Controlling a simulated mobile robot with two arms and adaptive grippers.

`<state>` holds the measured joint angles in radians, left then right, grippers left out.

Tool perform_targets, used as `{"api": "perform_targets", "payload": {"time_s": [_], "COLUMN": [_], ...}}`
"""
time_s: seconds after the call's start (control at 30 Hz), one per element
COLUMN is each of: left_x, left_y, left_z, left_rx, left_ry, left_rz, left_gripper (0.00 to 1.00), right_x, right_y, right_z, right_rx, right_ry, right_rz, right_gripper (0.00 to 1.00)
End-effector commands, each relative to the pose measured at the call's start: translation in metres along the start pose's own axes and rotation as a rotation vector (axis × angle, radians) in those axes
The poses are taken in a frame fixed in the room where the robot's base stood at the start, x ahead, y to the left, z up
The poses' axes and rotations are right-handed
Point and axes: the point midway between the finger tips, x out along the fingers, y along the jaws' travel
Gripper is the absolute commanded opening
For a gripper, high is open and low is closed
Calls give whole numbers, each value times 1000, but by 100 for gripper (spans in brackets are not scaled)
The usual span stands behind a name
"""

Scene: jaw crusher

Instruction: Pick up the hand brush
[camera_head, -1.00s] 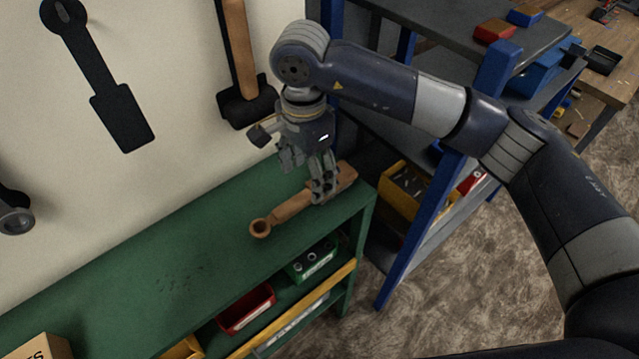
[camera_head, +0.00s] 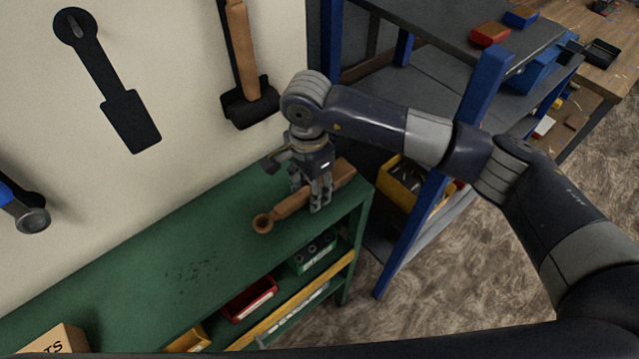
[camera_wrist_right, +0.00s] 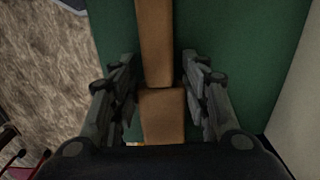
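The hand brush (camera_head: 287,207) is a brown wooden piece lying on the green bench top, near the bench's right end. Its handle end with a round hole points toward the lower left, and its wider end toward the upper right. My right gripper (camera_head: 308,196) points down over the brush's middle with one finger on each side. In the right wrist view, the brush (camera_wrist_right: 156,40) runs between the open fingers (camera_wrist_right: 160,76), with a gap on both sides. The brush's bristles cannot be made out. My left gripper is not in view.
The green bench (camera_head: 150,262) has clear top on the left, and a cardboard box (camera_head: 58,342) at its near left. A wall with a hanging mallet (camera_head: 243,60) stands behind. A blue-framed shelf (camera_head: 420,225) stands close on the right. Small bins (camera_head: 248,303) sit under the top.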

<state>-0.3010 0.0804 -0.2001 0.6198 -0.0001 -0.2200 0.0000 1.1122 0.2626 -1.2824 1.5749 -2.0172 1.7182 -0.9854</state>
Motion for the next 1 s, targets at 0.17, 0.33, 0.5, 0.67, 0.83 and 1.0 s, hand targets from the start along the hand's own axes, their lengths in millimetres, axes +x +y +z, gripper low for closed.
{"api": "perform_targets", "payload": {"time_s": [0.17, 0.33, 0.5, 0.67, 0.83, 1.0], "left_x": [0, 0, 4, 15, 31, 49], "left_y": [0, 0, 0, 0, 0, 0], "left_z": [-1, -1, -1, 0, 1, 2], "left_rx": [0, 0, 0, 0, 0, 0], "left_ry": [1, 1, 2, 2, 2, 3], "left_rz": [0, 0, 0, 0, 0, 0], "left_gripper": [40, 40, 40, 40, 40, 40], "right_x": [-1, -1, -4, -16, -33, -35], "right_y": [0, 0, -1, -1, 6, 34], "right_z": [0, 0, 0, 0, 8, 37], "right_rx": [0, 0, 0, 0, -6, -8], "right_ry": [0, 0, 0, 1, 0, 0], "right_rz": [-1, -1, -2, -5, -2, -4], "right_gripper": [14, 13, 13, 13, 13, 13]}}
